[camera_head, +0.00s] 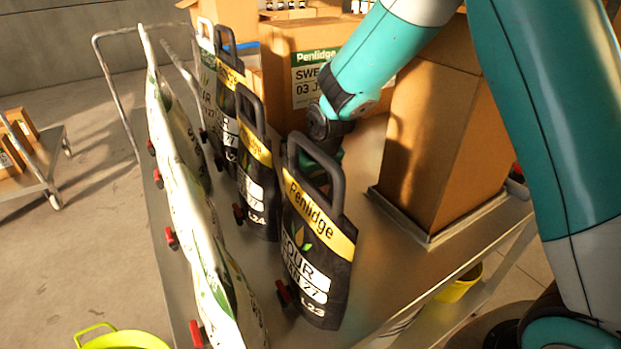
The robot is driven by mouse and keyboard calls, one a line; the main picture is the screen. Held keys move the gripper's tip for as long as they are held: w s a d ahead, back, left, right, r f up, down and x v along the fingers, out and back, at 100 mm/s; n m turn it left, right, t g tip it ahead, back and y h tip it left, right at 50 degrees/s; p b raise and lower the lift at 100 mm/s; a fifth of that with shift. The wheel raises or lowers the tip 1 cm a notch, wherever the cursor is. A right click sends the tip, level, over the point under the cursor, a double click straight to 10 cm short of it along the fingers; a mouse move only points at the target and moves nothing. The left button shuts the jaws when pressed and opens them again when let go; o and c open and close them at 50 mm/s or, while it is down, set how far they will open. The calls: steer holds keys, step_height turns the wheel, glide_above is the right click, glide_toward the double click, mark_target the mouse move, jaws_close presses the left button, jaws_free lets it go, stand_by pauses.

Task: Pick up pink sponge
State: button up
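I see no pink sponge in this view. My teal and white arm comes in from the upper right and reaches down over the metal trolley top (372,225). Its dark wrist joint is above the trolley, behind the front black flour bag (322,250). My gripper is hidden behind that bag and its handle, so its fingers and anything between them cannot be seen.
Several black flour bags, including a middle one (257,165), stand upright on the trolley. White bags (185,185) line its left edge. A tall cardboard box (440,140) stands right, another box (290,55) behind. A yellow-green bucket (125,340) is at lower left.

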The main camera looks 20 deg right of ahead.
steer(key=shift+f, duration=0.25)
stand_by(0.4)
steer(key=c, duration=1)
steer(key=shift+c, duration=0.2)
steer(key=shift+r, duration=0.1)
